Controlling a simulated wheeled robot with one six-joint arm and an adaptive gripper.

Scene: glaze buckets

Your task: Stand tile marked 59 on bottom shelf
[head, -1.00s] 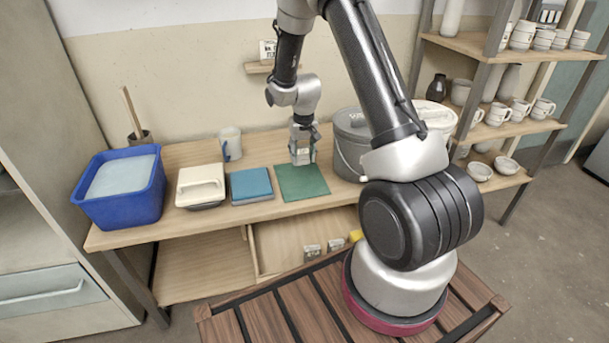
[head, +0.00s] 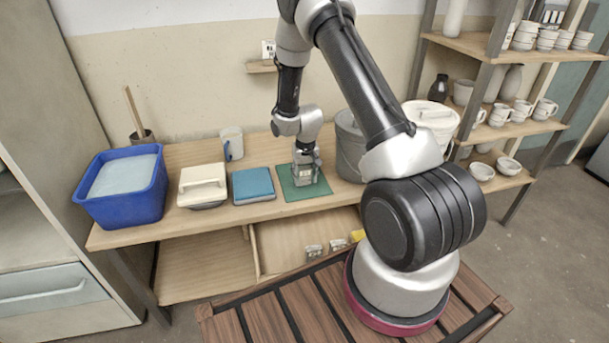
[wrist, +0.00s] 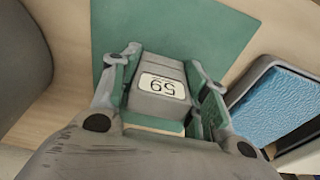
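The tile marked 59 (wrist: 158,95) is a grey block with a white label, the number upside down in the wrist view. It sits between the two fingers of my gripper (wrist: 164,58), whose tips look closed against its sides. In the head view my gripper (head: 305,178) is low over the green mat (head: 290,193) on the table top. I cannot tell whether the tile touches the mat. The bottom shelf (head: 200,268) is below the table top, with small labelled tiles (head: 314,251) at its right part.
A blue tile or pad (head: 253,185), a white-lidded box (head: 203,185) and a blue tub (head: 125,190) stand left of the mat. A grey bucket (head: 350,150) stands close on the right, a white bucket (head: 433,118) beyond. The bottom shelf's left part is clear.

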